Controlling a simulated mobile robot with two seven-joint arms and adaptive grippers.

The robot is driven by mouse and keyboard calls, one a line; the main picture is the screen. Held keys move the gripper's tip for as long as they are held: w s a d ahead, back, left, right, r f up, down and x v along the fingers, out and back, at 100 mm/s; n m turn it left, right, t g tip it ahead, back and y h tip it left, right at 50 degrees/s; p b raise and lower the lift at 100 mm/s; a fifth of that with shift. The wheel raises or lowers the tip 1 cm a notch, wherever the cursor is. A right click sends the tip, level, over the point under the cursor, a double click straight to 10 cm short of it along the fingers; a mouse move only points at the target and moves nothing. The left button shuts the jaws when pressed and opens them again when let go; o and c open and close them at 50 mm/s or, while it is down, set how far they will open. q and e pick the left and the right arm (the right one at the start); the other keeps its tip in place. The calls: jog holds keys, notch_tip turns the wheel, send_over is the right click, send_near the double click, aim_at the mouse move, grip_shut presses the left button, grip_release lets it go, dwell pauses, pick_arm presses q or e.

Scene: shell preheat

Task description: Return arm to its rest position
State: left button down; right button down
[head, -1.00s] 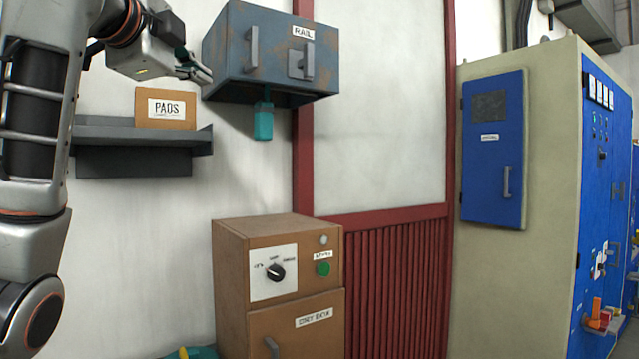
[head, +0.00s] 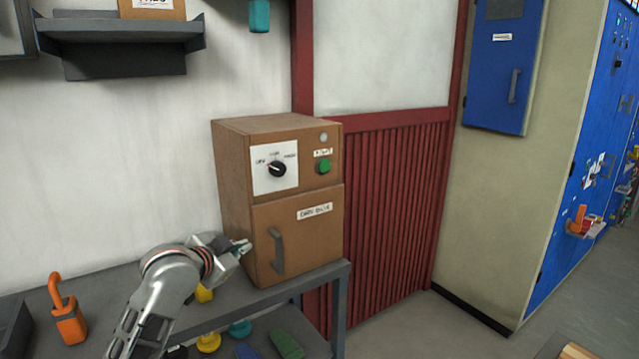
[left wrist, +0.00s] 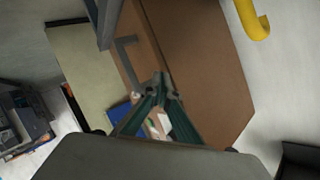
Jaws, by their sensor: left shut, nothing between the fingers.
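My left arm comes in from the lower left in the head view. Its left gripper (head: 240,247) is just left of the brown cabinet (head: 232,190), near the door handle (head: 277,250). The gripper is shut with nothing in it. In the left wrist view its fingertips (left wrist: 161,92) meet in front of the brown cabinet (left wrist: 205,65). Whether it touches the cabinet I cannot tell. The cabinet door is closed, with a dial (head: 277,169) and a green button (head: 323,166) above it. My right gripper is not in view.
The cabinet stands on a grey bench (head: 120,290) with an orange padlock-shaped object (head: 68,315) at left. Several coloured items lie on the lower shelf. A wall shelf (head: 120,30) holds a box (head: 160,10). A blue-doored cabinet (head: 505,65) is at right.

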pick_arm(q)
jog(key=s+f+n+g, duration=0.1)
jog(key=s+f, duration=0.5)
jog(key=f, duration=0.3)
jog(key=s+a+f+n, duration=0.1)
jog(key=s+f, duration=0.4)
jog(key=f, duration=0.4)
jog(key=s+f+n+g, duration=0.1)
jog(key=s+f+n, duration=0.1)
jog(key=s+f, duration=0.55)
jog(key=s+f+n, duration=0.1)
jog(key=s+f, duration=0.5)
jog(key=s, duration=0.4)
jog(key=s+f, duration=0.6)
jog(key=s, duration=0.5)
jog(key=shift+a+f+n+g+y, duration=0.2)
jog(key=shift+a+n+g+y, duration=0.1)
jog(key=shift+n, duration=0.1)
jog(key=c, duration=2.8)
grip_release()
